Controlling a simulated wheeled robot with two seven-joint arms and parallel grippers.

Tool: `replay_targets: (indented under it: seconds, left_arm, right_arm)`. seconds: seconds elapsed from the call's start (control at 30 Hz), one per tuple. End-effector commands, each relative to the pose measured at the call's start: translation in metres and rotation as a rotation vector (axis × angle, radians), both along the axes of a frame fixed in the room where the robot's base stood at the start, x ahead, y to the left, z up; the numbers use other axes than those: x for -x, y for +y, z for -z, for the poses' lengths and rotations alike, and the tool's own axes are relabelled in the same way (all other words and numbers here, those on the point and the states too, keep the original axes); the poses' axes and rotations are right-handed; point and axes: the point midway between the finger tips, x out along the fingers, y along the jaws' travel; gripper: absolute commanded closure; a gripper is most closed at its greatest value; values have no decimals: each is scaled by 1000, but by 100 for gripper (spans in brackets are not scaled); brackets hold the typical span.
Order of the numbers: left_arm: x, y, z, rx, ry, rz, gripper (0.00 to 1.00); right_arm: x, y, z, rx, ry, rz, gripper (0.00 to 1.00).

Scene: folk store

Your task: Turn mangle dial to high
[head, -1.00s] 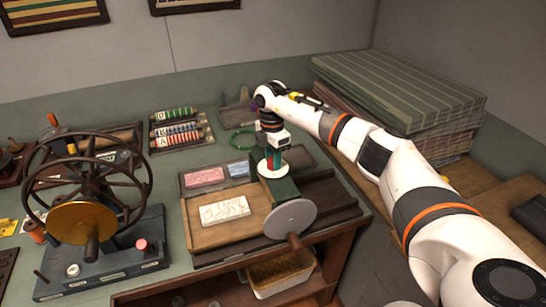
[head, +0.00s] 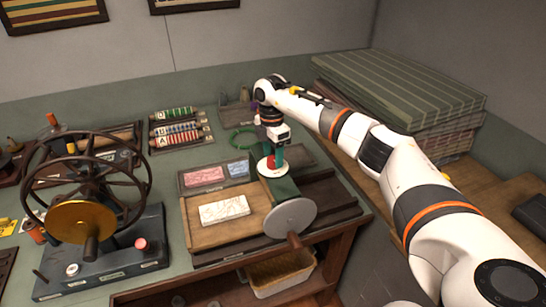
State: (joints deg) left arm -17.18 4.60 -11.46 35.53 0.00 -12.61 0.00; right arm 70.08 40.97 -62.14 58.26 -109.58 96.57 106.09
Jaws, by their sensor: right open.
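The mangle appears to be the low press on the bench, with a wooden bed (head: 188,226), a green housing (head: 284,190) and a grey crank disc (head: 290,219) at its front. A pale round dial (head: 265,169) sits on top of the green housing, with a small red part at its middle. My right gripper (head: 274,158) points down over the dial, its jaws open around or just above the red part. I cannot tell whether it touches. Any dial markings are too small to read. My left gripper is not in view.
A white carved block (head: 224,209) lies on the bed. A tray with pink and blue blocks (head: 204,175) is behind. A spoked wheel machine (head: 85,205) stands at left. Stacked striped boards (head: 400,95) are at right. A green ring (head: 244,139) lies behind the gripper.

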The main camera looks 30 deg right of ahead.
Motion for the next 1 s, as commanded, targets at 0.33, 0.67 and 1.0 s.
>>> replay_targets:
  seconds: [0.33, 0.67, 1.0]
  left_arm:
    - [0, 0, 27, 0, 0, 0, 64]
    - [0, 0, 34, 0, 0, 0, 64]
    - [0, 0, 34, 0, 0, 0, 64]
  right_arm:
    - [-5, 0, -71, -1, -8, 1, 45]
    - [-5, -1, -107, -1, -3, 1, 45]
    - [-5, -1, -108, 0, -3, 1, 45]
